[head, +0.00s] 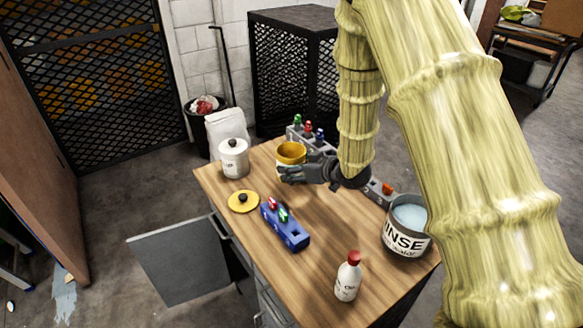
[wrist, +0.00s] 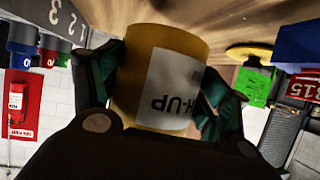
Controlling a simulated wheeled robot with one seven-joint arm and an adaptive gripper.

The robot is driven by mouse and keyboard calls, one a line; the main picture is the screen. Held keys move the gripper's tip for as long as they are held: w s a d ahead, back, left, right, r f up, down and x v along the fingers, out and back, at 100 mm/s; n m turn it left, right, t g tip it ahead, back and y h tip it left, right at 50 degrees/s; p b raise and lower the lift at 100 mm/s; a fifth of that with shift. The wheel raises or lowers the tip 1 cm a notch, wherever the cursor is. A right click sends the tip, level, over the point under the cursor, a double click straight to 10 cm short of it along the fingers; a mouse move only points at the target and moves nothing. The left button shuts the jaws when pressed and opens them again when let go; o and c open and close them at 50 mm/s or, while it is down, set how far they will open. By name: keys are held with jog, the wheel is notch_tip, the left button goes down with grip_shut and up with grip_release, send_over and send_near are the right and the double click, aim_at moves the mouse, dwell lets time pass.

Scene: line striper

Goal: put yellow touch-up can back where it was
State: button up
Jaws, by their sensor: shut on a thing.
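The yellow touch-up can (head: 291,149) is near the back of the wooden table, with its open top facing up. My gripper (head: 290,171) is shut on it. In the wrist view, the can (wrist: 150,65) sits between the fingers of my gripper (wrist: 155,95), its white label upside down and partly reading "H-UP". I cannot tell if the can's base touches the table. A yellow lid with a black knob (head: 243,202) lies on the table at the left, apart from the can; it also shows in the wrist view (wrist: 250,52).
A grey rack (head: 330,148) with coloured bottles lines the back edge, partly behind my arm. A white lidded canister (head: 234,160) stands left of the can. A blue holder (head: 286,227), a red-capped bottle (head: 348,280) and a rinse bucket (head: 406,238) are nearer. The wooden table (head: 325,215) is clear mid-right.

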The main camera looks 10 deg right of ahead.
jog(key=shift+w+a+f, duration=0.1)
jog(key=shift+w+a, duration=0.1)
jog(key=shift+w, duration=1.35)
jog(key=shift+w+f+p, duration=0.15)
jog(key=shift+w+p, duration=0.05)
jog(key=shift+p, duration=0.2)
jog(key=shift+f+p, duration=0.45)
jog(key=shift+f, duration=1.2)
jog(key=shift+f, duration=0.1)
jog(key=o, duration=1.3)
jog(key=b+v, duration=0.2)
jog(key=v, duration=1)
jog(key=shift+b, duration=0.4)
